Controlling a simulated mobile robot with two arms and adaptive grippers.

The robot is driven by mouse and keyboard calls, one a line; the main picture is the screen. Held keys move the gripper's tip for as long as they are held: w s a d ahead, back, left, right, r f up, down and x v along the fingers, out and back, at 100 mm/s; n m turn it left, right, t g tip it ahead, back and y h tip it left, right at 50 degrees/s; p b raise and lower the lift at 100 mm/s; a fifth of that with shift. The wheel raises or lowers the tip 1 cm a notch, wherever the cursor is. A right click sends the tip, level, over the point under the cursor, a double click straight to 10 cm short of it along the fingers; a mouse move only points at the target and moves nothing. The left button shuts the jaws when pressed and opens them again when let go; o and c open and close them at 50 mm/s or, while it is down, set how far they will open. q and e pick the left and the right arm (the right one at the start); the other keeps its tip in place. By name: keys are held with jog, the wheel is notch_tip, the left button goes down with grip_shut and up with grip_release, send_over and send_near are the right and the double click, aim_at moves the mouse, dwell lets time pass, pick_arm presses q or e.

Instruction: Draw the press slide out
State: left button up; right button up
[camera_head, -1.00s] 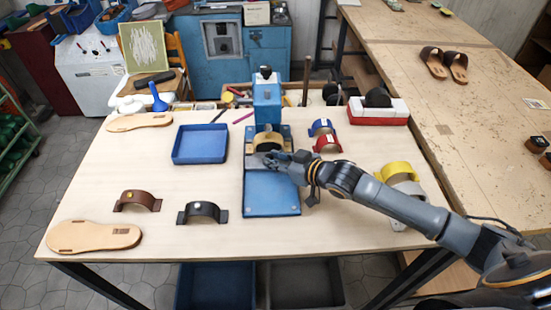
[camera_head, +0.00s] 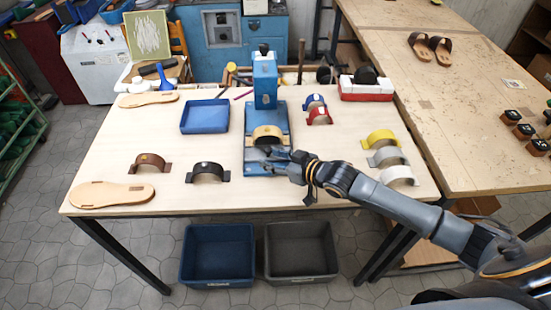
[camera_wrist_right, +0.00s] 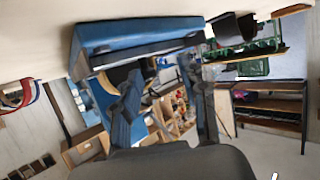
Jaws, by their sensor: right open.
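The blue press (camera_head: 265,82) stands at the back middle of the table, with a long blue base (camera_head: 252,168) reaching toward the front. A tan arched piece (camera_head: 267,132) on the slide sits in front of the press column, over the base. My right gripper (camera_head: 268,157) is just in front of this piece, low over the base. In the right wrist view its two fingers (camera_wrist_right: 165,105) are apart, with the blue base (camera_wrist_right: 140,35) beside them. Whether a finger touches the slide cannot be told. The slide's handle is hidden by the gripper. My left gripper is not seen.
A blue tray (camera_head: 205,117) lies left of the press. Brown (camera_head: 149,161) and black (camera_head: 208,171) straps and a sole (camera_head: 110,195) lie front left. Blue and red straps (camera_head: 318,115) are right of the press; yellow, grey and white ones (camera_head: 382,137) lie farther right.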

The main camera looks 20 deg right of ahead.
jog(key=shift+s+d+r, duration=0.1)
jog(key=shift+r, duration=0.05)
jog(key=shift+s+d, duration=0.1)
jog(key=shift+s, duration=0.1)
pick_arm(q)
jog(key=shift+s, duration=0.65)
pick_arm(e)
jog(key=v, duration=1.1)
jog(key=shift+s+d+r, duration=0.1)
jog(key=shift+s, duration=0.05)
